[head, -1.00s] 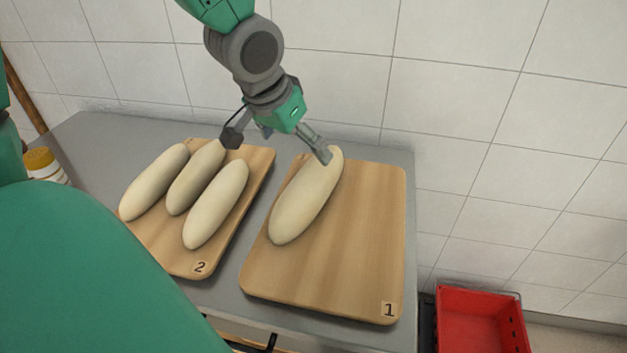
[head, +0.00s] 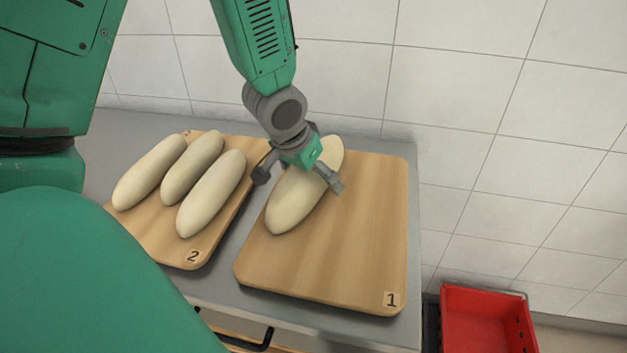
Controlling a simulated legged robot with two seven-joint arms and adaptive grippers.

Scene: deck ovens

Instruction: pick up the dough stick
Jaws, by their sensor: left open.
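A pale dough stick (head: 291,207) lies at a slant on the left part of the wooden board marked 1 (head: 352,240). Three more dough sticks, a left one (head: 150,172), a middle one (head: 192,167) and a right one (head: 212,193), lie side by side on the board marked 2 (head: 176,250). My left gripper (head: 299,180) is open above the dough stick on board 1, with one finger on each side of it. It hides part of that stick's upper half. I cannot tell whether the fingers touch it. My right gripper is not in view.
Both boards lie on a grey metal table (head: 228,262) against a white tiled wall (head: 480,110). A red crate (head: 485,318) stands lower, right of the table. The right half of board 1 is bare.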

